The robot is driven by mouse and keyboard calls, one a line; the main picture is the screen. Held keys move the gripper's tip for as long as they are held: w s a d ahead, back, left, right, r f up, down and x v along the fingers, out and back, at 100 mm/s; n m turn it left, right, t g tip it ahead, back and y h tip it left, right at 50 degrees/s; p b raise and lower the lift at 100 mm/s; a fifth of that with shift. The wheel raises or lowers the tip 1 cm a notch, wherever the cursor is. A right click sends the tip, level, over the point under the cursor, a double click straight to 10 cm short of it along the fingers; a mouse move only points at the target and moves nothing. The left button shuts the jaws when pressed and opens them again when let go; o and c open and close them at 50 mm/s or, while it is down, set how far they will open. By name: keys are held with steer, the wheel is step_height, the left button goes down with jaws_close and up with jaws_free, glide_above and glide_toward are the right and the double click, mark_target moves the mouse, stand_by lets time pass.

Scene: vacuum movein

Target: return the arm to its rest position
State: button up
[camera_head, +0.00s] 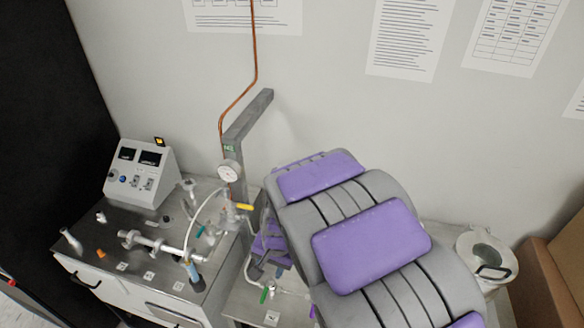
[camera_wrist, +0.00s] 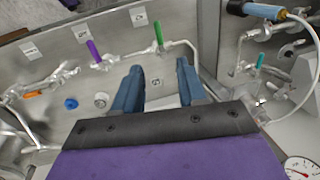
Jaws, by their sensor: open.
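My arm, grey with purple pads, fills the lower middle of the head view and reaches over the bench. My gripper (camera_wrist: 158,84) shows in the wrist view with its two blue fingers apart and nothing between them. The fingers are over a metal panel with valves and fittings. In the head view the gripper is mostly hidden behind my arm, near the pipework.
A metal bench (camera_head: 78,240) carries a control box (camera_head: 140,173), pipes and valves. A post (camera_head: 240,125) with a dial gauge (camera_head: 229,171) and copper tube stands close left of my arm. A round metal vessel (camera_head: 487,258) and cardboard box (camera_head: 545,275) are right.

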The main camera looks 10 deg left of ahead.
steer(key=s+d+r+n+g+h+b, duration=0.1)
steer(key=s+d+r+b, duration=0.15)
steer(key=s+d, duration=0.4)
steer(key=s+d+r+b, duration=0.1)
steer(key=s+d+b, duration=0.25)
steer(key=d, duration=0.65)
steer(key=s+d+b, duration=0.2)
steer(key=s+d, duration=0.2)
steer(key=s, duration=0.3)
steer(key=s+d+f+g+h+b, duration=0.1)
steer(key=s+d+b, duration=0.1)
steer(key=s+d, duration=0.2)
steer(key=s, duration=0.3)
steer(key=shift+d+f+n, duration=0.2)
steer(key=shift+d+n, duration=0.2)
steer(key=shift+w, duration=0.1)
steer(key=shift+c, duration=0.4)
